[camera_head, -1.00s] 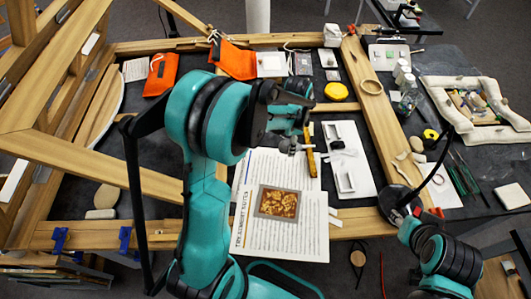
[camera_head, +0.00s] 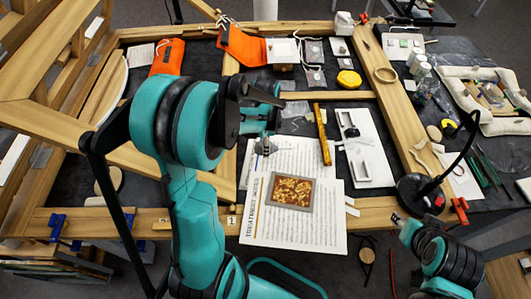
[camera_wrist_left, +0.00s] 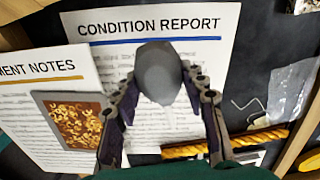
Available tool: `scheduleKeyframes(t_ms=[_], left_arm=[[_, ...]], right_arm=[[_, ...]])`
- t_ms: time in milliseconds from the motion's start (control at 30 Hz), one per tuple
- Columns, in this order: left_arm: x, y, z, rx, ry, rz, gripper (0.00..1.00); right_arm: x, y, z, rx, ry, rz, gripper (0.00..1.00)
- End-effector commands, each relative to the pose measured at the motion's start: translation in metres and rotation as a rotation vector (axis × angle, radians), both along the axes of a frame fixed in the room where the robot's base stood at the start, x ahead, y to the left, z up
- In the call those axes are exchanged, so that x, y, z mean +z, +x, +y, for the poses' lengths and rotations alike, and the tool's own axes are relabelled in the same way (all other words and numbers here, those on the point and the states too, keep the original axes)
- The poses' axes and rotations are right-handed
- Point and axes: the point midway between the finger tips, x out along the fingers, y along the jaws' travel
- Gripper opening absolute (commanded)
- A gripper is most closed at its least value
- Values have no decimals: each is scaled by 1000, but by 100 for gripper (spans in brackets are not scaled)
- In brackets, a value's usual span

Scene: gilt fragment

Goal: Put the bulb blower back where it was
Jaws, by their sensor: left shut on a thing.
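The bulb blower (camera_wrist_left: 158,72) is a dark grey bulb with a pale nozzle, seen in the left wrist view between the fingers of my left gripper (camera_wrist_left: 161,88). The gripper is shut on it, over the white condition report sheet (camera_wrist_left: 205,22). In the head view my left gripper (camera_head: 266,130) is beyond the treatment notes sheet (camera_head: 270,230), partly hidden by my arm, and the blower is hard to make out. Whether the blower touches the sheet is unclear.
A gilt fragment (camera_head: 292,191) lies on the notes. A yellow-brown stick (camera_head: 323,135) and a white tray (camera_head: 375,165) lie to the right. A black lamp base (camera_head: 418,192) stands on the frame's right side.

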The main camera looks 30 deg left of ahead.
Motion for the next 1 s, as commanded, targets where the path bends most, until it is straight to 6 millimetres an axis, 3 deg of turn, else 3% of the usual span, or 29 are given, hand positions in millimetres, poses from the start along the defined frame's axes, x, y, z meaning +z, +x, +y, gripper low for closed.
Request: scheduleKeyframes(t_ms=[300,700,733,800,1000], left_arm=[[-40,0,1,0,0,0,3],[-45,0,1,0,0,0,3],[-44,0,1,0,0,0,47],[-43,0,1,0,0,0,63],[-43,0,1,0,0,0,63]], right_arm=[[-16,0,0,0,0,0,40],[-19,0,0,0,0,0,40],[-19,0,0,0,0,0,40],[-18,0,0,0,0,0,40],[-18,0,0,0,0,0,40]])
